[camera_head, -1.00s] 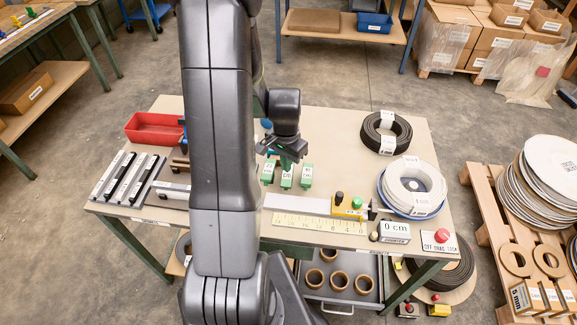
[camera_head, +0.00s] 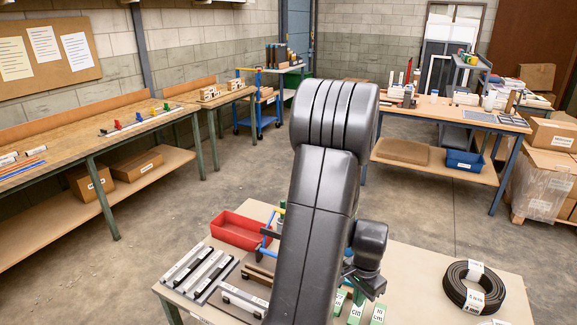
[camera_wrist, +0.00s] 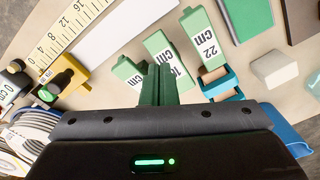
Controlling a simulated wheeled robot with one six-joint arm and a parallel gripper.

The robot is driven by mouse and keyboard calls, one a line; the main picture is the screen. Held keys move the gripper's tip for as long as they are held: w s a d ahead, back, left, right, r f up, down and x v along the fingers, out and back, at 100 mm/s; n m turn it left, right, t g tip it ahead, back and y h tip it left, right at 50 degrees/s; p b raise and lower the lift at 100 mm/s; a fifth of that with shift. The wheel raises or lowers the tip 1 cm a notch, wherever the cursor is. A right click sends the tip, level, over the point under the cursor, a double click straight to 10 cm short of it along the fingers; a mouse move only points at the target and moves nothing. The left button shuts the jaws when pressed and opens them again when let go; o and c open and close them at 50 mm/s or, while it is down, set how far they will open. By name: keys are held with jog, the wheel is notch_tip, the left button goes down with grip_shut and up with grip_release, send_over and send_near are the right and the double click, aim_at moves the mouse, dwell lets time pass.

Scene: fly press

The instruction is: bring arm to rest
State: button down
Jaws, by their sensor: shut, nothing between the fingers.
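My arm stands in front of the table (camera_head: 425,270) in the head view, its elbow up. My gripper shows in the wrist view (camera_wrist: 158,84), its two green fingers shut together with nothing between them. In the head view it hangs above the table, partly hidden by my arm. Several green blocks with cm labels lie under it; one reads 22 cm (camera_wrist: 203,38), and another (camera_wrist: 128,72) is left of the fingers. In the head view, green blocks (camera_head: 378,314) show at the bottom edge.
A red tray (camera_head: 238,231) and a rack of bars (camera_head: 200,270) lie left of my arm. A black cable coil (camera_head: 473,287) lies at the right. The wrist view shows a yellow ruler (camera_wrist: 70,35) and a black knob (camera_wrist: 62,78). Open floor surrounds the table.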

aim_at(355, 316)
notch_tip(355, 316, down, 6)
jog(key=b, duration=0.3)
jog(key=shift+r, duration=0.35)
